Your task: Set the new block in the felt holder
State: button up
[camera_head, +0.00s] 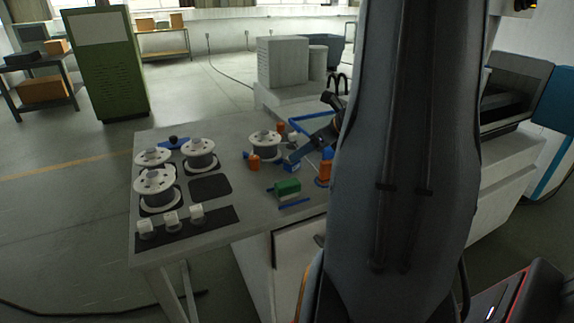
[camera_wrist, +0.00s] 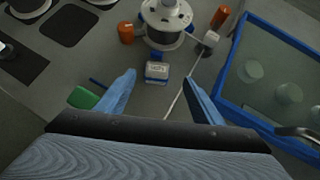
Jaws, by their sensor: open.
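My gripper (camera_wrist: 159,76) is open, with its two blue fingers spread above the worktable. A small pale block with a blue edge (camera_wrist: 156,71) sits on the table in line with the gap between the fingertips, apart from them. A second small pale block (camera_wrist: 210,38) stands farther off by a thin pale rod or wire. Three more pale blocks stand on a dark strip, one of them at its right end (camera_head: 196,211). I cannot tell which piece is the felt holder or which block is the new one.
A wire spool (camera_wrist: 167,20) stands just beyond the near block, with an orange cylinder (camera_wrist: 126,31) beside it. A blue-framed tray (camera_wrist: 248,73) with round pieces lies right. A green block (camera_head: 288,187) lies near the table's front. Several spools (camera_head: 157,188) fill the left side.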

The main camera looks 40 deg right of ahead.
jog(key=shift+x, duration=0.9)
jog(key=shift+a+p+x, duration=0.1)
jog(key=shift+p+x, duration=0.35)
jog(key=shift+x, duration=0.95)
jog(key=shift+a+p+x, duration=0.15)
jog(key=shift+p+x, duration=0.25)
jog(key=shift+x, duration=0.95)
jog(key=c, duration=1.2)
notch_tip(320, 180, up, 10)
jog(key=shift+b, duration=0.3)
jog(key=shift+w+a+r, duration=0.1)
